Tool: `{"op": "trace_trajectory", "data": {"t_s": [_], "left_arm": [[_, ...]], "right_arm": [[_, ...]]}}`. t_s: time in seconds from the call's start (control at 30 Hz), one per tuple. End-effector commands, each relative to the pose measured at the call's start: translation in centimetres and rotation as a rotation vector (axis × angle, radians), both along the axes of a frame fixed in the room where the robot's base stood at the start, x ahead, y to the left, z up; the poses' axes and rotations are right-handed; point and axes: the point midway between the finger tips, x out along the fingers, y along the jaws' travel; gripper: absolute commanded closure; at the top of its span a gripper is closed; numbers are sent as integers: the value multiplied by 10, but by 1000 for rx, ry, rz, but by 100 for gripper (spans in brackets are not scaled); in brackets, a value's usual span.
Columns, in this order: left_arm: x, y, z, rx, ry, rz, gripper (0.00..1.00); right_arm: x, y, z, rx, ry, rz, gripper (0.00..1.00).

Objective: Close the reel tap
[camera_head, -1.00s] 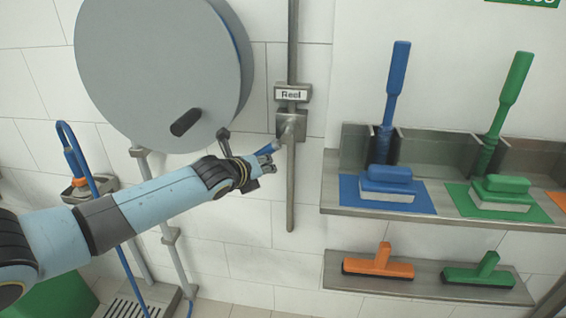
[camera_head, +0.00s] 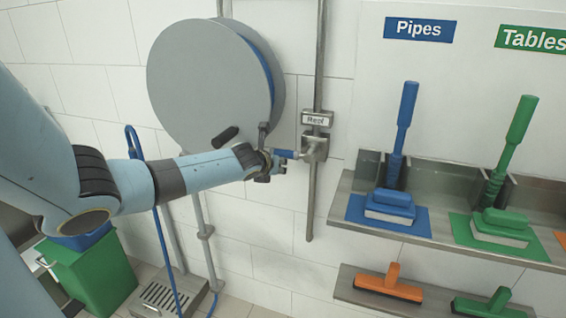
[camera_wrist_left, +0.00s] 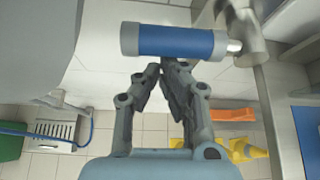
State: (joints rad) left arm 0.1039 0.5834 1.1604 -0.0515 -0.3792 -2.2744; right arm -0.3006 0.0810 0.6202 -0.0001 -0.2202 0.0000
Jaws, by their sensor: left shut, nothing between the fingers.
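The reel tap (camera_head: 314,149) sits on a vertical steel pipe, below a small "Reel" label (camera_head: 316,118). Its blue lever handle (camera_head: 287,154) sticks out to the left, across the line of the pipe. In the left wrist view the blue handle (camera_wrist_left: 178,42) lies sideways just beyond the fingertips. My left gripper (camera_head: 276,167) is close to the handle, at its lower side in the head view. The left gripper (camera_wrist_left: 163,68) is shut and empty, its fingertips nearly together. Whether they touch the handle is hard to tell. My right gripper is not in view.
A large grey hose reel (camera_head: 205,85) hangs on the wall behind my left arm. To the right, a steel shelf (camera_head: 345,190) holds blue and green brushes, with a lower shelf (camera_head: 345,285) of squeegees. A floor drain (camera_head: 172,295) and green bin (camera_head: 95,270) are below left.

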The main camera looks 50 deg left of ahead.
Motion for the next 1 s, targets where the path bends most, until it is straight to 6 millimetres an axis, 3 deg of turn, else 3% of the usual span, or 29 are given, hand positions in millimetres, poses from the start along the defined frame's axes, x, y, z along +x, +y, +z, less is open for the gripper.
{"op": "trace_trajectory", "data": {"t_s": [0.2, 0.57, 0.67, 0.83, 0.9, 1.0], "left_arm": [[1, 3, 3, 1, -4, -1, 100], [0, 3, 0, 0, -3, 0, 100], [-4, 3, -11, 2, -2, 1, 100], [-20, 7, -49, 0, 1, 9, 100], [-31, -1, -30, 3, 0, 3, 100], [-47, -11, -17, 3, 0, 3, 100]], "right_arm": [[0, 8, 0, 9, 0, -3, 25], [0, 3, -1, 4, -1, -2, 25], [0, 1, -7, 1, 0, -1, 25], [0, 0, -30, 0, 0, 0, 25], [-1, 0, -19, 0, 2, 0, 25], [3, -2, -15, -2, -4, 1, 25]]}}
